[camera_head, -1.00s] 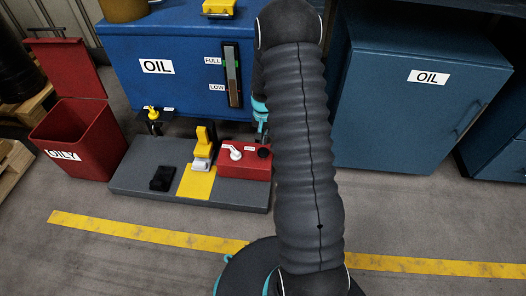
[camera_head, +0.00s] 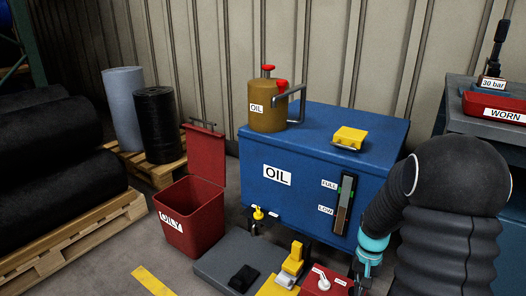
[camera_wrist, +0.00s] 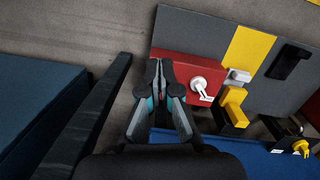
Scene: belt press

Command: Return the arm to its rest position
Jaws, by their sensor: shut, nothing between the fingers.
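My arm, dark grey and ribbed, fills the lower right of the head view. My gripper (camera_wrist: 158,72) shows in the wrist view with its dark fingertips together and nothing between them. It points down over the edge of a red box (camera_wrist: 180,66) with a white lever (camera_wrist: 201,88); I cannot tell how far above the box it is. In the head view the gripper is mostly cut off near the bottom edge, in front of the blue oil tank (camera_head: 300,190).
The blue tank carries a brown oil can (camera_head: 268,118) and a yellow cap (camera_head: 350,137). A grey base plate (camera_head: 222,262) with yellow parts lies before it. A red open bin (camera_head: 190,218) and pallets with black rolls (camera_head: 60,200) stand left. A grey bench (camera_head: 480,110) stands right.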

